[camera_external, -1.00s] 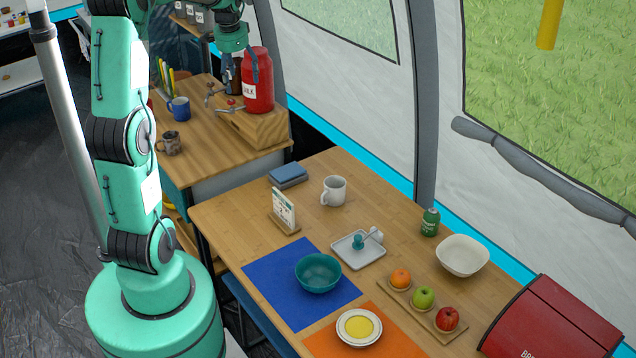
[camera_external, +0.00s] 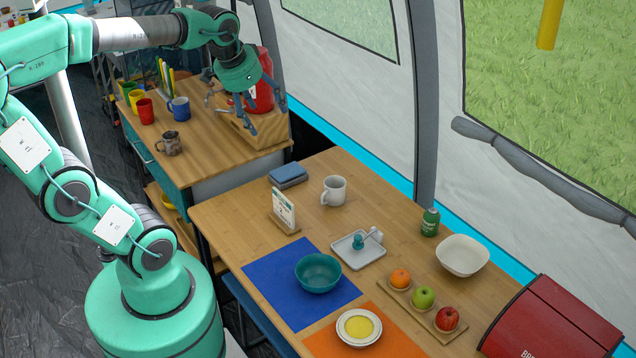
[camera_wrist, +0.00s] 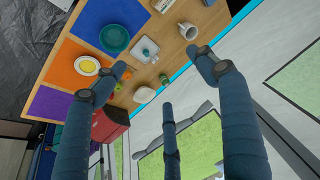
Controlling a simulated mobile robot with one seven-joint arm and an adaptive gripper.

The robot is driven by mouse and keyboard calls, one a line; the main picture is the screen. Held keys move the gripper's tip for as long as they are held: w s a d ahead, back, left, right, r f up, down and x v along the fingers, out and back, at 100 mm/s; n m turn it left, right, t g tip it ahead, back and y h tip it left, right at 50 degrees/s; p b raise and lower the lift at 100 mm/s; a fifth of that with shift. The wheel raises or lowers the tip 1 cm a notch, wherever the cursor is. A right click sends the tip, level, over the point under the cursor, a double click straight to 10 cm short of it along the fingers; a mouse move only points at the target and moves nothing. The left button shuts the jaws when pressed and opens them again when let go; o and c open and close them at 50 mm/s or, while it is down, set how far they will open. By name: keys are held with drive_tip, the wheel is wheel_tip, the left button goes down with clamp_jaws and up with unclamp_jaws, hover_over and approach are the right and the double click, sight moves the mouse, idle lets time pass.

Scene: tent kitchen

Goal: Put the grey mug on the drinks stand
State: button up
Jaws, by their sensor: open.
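A light grey, nearly white mug (camera_external: 334,191) stands upright on the wooden table, near its far end. It also shows in the wrist view (camera_wrist: 187,31), near the table edge. A wooden stand (camera_external: 262,128) with a red jar (camera_external: 264,92) on it is on the farther counter; I take it for the drinks stand. My gripper (camera_external: 262,112) is open and empty, in front of the stand in the outside view and partly hiding it and the jar. In the wrist view, its spread fingers (camera_wrist: 160,76) hold nothing. The mug is apart from them.
Near the mug are folded blue cloths (camera_external: 288,174), a small sign (camera_external: 284,208) and a grey tray (camera_external: 346,255). A green can (camera_external: 430,222) stands to the right. The counter holds a brownish patterned mug (camera_external: 169,143), a blue mug (camera_external: 180,108) and coloured cups (camera_external: 146,111).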

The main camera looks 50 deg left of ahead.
drive_tip(key=s+d+f+t, duration=0.1)
drive_tip(key=s+d+f, duration=0.1)
drive_tip(key=s+d, duration=0.5)
drive_tip(key=shift+s+d+f+h, duration=0.3)
drive_tip(key=shift+s+d+h, duration=0.1)
drive_tip(key=shift+s, duration=0.4)
